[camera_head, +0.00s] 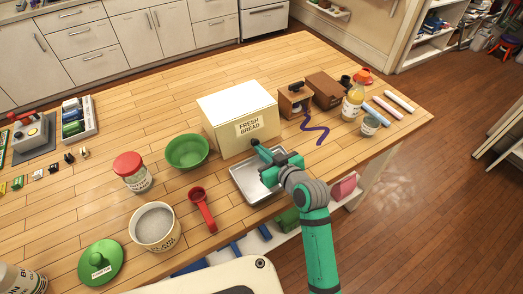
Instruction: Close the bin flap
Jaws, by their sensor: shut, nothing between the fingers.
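The cream bread bin (238,104), marked "FRESH BREAD", stands on the wooden worktop near the middle of the head view. Its labelled front flap (264,132) looks upright against the bin; I cannot tell whether a small gap remains. My gripper (257,147) is shut and empty, low at the front of the bin. Its tips are at or very near the flap's lower part; contact is unclear. My gripper and wrist hide part of the flap's bottom edge. A shallow silver tray (244,185) lies in front of the bin, partly under my gripper.
A green bowl (187,151), a red-lidded jar (132,172) and a red scoop (202,208) sit left of the tray. The worktop behind the bin is clear.

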